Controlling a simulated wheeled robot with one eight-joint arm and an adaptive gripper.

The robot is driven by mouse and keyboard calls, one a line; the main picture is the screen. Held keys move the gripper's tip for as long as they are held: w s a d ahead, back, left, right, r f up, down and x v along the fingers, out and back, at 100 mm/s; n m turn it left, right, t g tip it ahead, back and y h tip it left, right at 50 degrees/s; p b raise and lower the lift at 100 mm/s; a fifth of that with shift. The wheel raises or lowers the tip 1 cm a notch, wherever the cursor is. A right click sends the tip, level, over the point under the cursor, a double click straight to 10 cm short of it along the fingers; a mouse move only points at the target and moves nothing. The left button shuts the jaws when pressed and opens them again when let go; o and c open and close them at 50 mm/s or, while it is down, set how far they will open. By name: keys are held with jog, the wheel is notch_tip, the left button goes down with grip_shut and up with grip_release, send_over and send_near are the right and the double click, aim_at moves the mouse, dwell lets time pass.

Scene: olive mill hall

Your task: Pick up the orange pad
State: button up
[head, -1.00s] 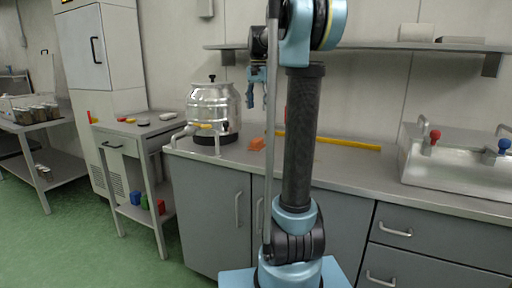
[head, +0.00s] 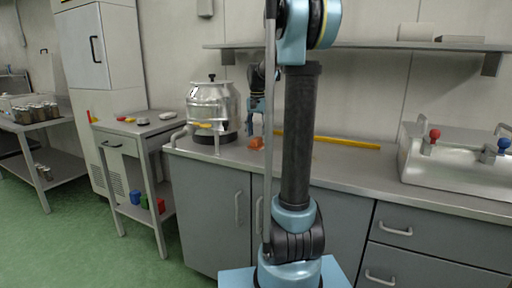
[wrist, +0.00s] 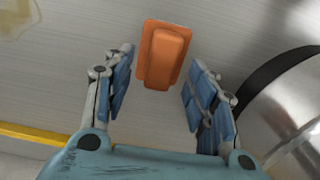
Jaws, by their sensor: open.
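The orange pad (wrist: 164,53) lies on the grey worktop in the wrist view, a flat orange plate with a raised block along its middle. In the head view the pad (head: 256,143) sits on the counter just right of the steel urn. My gripper (wrist: 160,85) is open and empty. In the wrist view the pad appears beyond and between the two blue-padded fingers. In the head view my gripper (head: 256,122) hangs above the pad, apart from it as far as I can tell. My arm column hides part of the counter to its right.
The steel urn (head: 213,107) stands close left of the pad, and its curved body (wrist: 290,110) shows at the wrist view's right. A yellow bar (head: 340,142) lies behind on the counter (head: 345,165). A shelf (head: 390,46) runs above. A steel unit (head: 455,160) stands right.

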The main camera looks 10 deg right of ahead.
aim_at(257, 138)
jog(key=shift+a+f, duration=0.15)
jog(key=shift+f, duration=1.7)
jog(key=shift+c, duration=0.3)
jog(key=shift+s, duration=0.1)
grip_shut()
